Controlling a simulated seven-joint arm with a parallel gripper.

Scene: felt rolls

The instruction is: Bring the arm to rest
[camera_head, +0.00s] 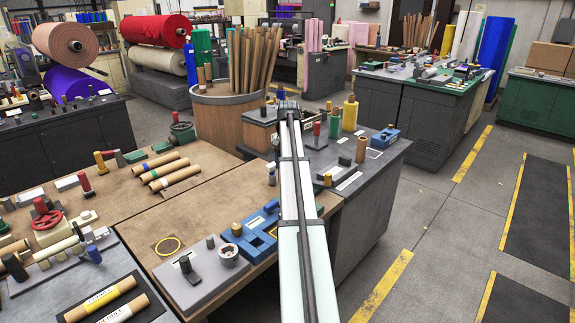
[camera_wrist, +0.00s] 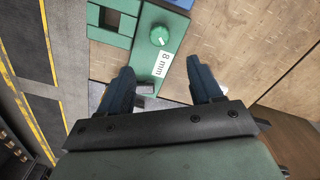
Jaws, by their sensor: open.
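My gripper (camera_wrist: 166,84) is open in the wrist view, its two dark blue fingers spread apart with nothing held between them. Beyond and between the fingertips is a green fixture (camera_wrist: 138,65) with a round green knob (camera_wrist: 159,36) and a white label reading "8 mm" (camera_wrist: 163,68). I cannot tell how far above it the fingers are. In the head view my long pale arm reaches from the bottom edge up over the benches. My gripper's fingers cannot be made out there.
A wooden bench (camera_head: 130,190) holds cardboard tubes (camera_head: 172,172), a blue fixture (camera_head: 252,236) and a grey fixture (camera_head: 200,275). A round bin of tall tubes (camera_head: 225,110) stands behind. The floor (camera_head: 440,225) at right is open.

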